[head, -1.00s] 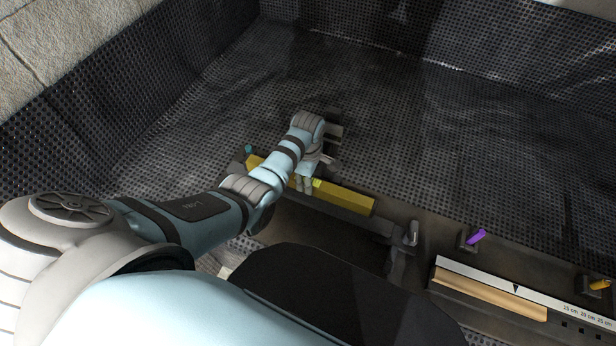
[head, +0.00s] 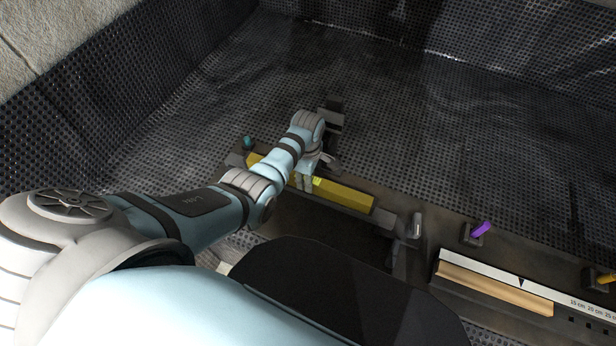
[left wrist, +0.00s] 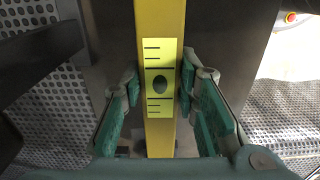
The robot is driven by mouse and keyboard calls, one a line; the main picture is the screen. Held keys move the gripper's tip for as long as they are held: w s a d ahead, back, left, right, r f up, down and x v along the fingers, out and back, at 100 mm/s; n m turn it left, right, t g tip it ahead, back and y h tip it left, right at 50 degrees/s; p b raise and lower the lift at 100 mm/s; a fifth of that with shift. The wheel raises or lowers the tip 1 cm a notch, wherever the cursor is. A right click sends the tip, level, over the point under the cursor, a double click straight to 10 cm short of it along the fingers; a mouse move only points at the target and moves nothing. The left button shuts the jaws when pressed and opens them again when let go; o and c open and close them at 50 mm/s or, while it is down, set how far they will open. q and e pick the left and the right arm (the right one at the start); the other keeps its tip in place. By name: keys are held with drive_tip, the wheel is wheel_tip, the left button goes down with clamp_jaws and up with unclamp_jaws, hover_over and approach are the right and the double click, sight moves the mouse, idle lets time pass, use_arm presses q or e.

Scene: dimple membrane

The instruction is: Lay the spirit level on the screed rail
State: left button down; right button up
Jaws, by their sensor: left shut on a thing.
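The spirit level (head: 345,196) is a long yellow bar, left of centre in the head view. In the left wrist view the level (left wrist: 160,30) runs up the middle, with a pale yellow-green vial window and dark marks. My left gripper (head: 306,182) is shut on it near its middle; the green-padded fingers (left wrist: 160,88) stand on either side of the bar. A grey rail (head: 384,220), which looks like the screed rail, runs along below the level. I cannot tell whether the level touches it. My right gripper is not in view.
To the right are an upright grey peg (head: 416,226), a purple peg (head: 482,229), a white scale strip (head: 505,277) and a wooden strip (head: 495,290). A teal knob (head: 249,143) stands by the level's left end. Dark dimpled membrane (head: 480,130) lies open behind.

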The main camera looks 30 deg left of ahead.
use_arm(q)
drive_tip(key=shift+f, duration=0.15)
drive_tip(key=c, duration=1.2)
unclamp_jaws()
wheel_tip(320, 180, up, 12)
